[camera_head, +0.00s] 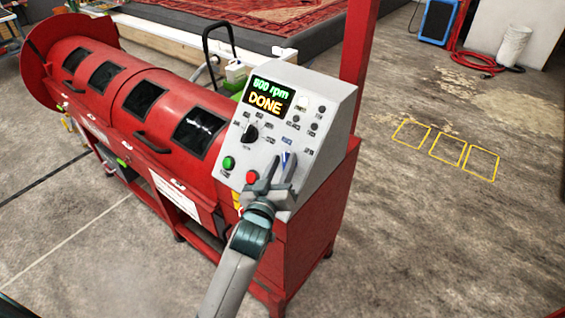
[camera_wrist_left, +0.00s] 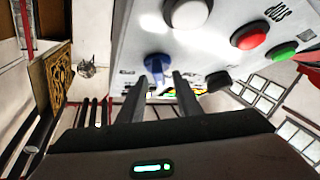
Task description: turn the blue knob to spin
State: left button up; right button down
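The blue knob (camera_head: 284,158) is on the sloped grey control panel (camera_head: 322,92) of a red machine, partly hidden by a finger. It shows clearly in the left wrist view (camera_wrist_left: 157,66), just beyond my fingertips and between them. My left gripper (camera_head: 281,163) is at the lower part of the panel. Its two fingers are apart, with nothing visibly held; I cannot tell whether they touch the knob. The panel's display (camera_head: 266,96) shows an rpm figure in green and "DONE" in yellow. My right gripper is not in view.
A black knob (camera_head: 250,133), a green button (camera_head: 229,162) and a red button (camera_head: 252,177) sit near the gripper. The red drum (camera_head: 150,98) extends left. A red post (camera_head: 359,50) rises behind the panel.

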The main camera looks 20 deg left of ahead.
pick_arm(q)
grip_shut()
jog(key=shift+m+h, duration=0.3)
jog(key=shift+m, duration=0.2)
jog(key=m+h, duration=0.1)
jog(key=m, duration=0.1)
jog(key=m+h, duration=0.4)
jog(key=shift+a+m+p, duration=0.25)
jog(key=shift+m+p, duration=0.05)
jog(key=shift+m, duration=0.1)
jog(key=m+g+h, duration=0.1)
jog(key=m, duration=0.1)
jog(key=m+h, duration=0.2)
jog(key=shift+w+a+m+g, duration=0.1)
jog(key=shift+w+m+g, duration=0.05)
jog(key=shift+m+g, duration=0.25)
jog(key=shift+r+m+g+h, duration=0.1)
jog(key=shift+m+g+h, duration=1.25)
jog(key=shift+m, duration=0.85)
jog(key=shift+h, duration=0.25)
grip_release()
